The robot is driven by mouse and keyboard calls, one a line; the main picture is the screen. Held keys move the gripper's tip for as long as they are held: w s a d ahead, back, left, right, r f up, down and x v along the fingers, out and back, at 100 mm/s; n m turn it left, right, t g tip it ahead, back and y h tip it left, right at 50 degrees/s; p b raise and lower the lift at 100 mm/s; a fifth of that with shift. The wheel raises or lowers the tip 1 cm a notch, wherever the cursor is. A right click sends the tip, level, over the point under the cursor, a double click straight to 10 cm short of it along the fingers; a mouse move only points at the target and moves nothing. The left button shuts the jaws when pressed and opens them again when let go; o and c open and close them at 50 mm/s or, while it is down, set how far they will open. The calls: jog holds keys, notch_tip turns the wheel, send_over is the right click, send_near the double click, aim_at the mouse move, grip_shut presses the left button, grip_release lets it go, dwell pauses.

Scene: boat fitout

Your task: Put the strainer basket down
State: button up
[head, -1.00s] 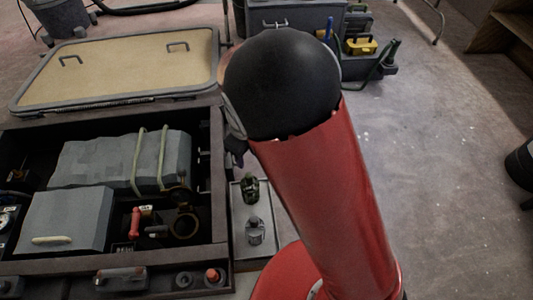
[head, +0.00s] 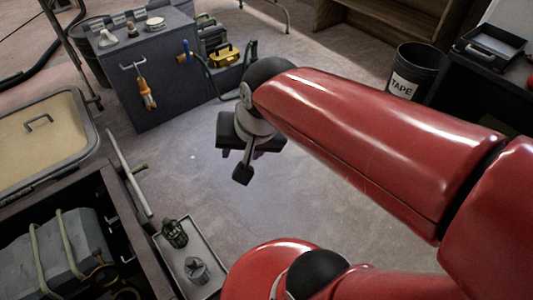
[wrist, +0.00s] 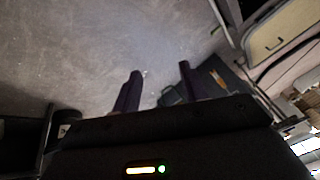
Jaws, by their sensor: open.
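A dark green, cage-like piece (head: 174,233), which looks like the strainer basket, stands in a shallow grey tray (head: 208,246) beside the open hatch. A grey knobbed part (head: 196,270) stands near it in the same tray. My gripper (head: 240,165) hangs over open floor, above and to the right of the tray in the head view, apart from both pieces. In the wrist view its two fingers (wrist: 158,85) are spread with nothing between them. The basket is not seen in the wrist view.
The open hatch (head: 112,205) with grey machinery lies at lower left, its cover (head: 70,135) behind it. A grey cabinet (head: 150,70) with tools stands at the back. A bin marked TAPE (head: 405,75) stands at back right. The floor between is clear.

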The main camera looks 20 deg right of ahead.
jog(key=s+d+n, duration=0.1)
jog(key=s+n, duration=0.1)
jog(key=s+d+r+n+t+h, duration=0.1)
jog(key=s+d+n, duration=0.1)
jog(key=shift+s+d, duration=0.1)
jog(key=shift+r, duration=0.1)
